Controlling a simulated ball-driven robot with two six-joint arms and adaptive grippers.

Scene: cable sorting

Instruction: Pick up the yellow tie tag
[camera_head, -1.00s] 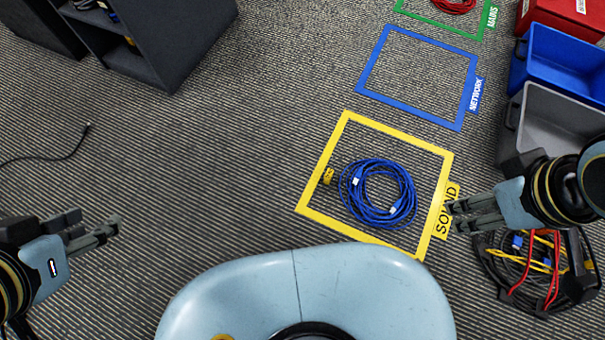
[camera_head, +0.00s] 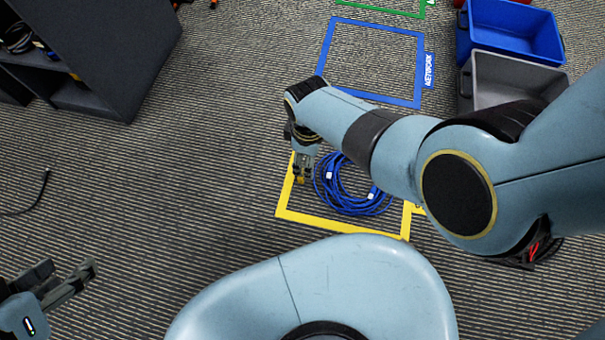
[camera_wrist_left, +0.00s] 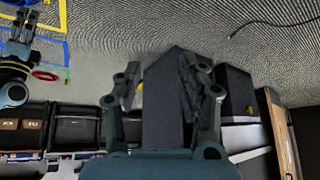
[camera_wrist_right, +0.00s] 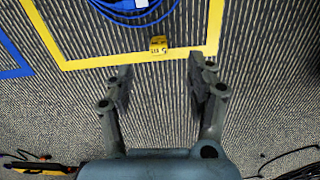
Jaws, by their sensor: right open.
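The yellow tie tag (camera_wrist_right: 158,45) lies on the carpet just inside the edge of the yellow taped square (camera_wrist_right: 110,60), beside a coiled blue cable (camera_wrist_right: 130,8). In the right wrist view it sits just beyond my open right gripper (camera_wrist_right: 160,72), centred between the fingertips and apart from them. In the head view my right gripper (camera_head: 303,176) points down over the tag, which it mostly hides. My left gripper (camera_head: 72,280) is open and empty at the lower left; its spread fingers also show in the left wrist view (camera_wrist_left: 163,85).
The blue coil (camera_head: 350,190) fills much of the yellow square. A blue taped square (camera_head: 330,50) lies beyond it, with blue (camera_head: 510,30) and grey (camera_head: 500,85) bins to its right. A dark shelf unit (camera_head: 110,50) stands at upper left. Open carpet lies at left.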

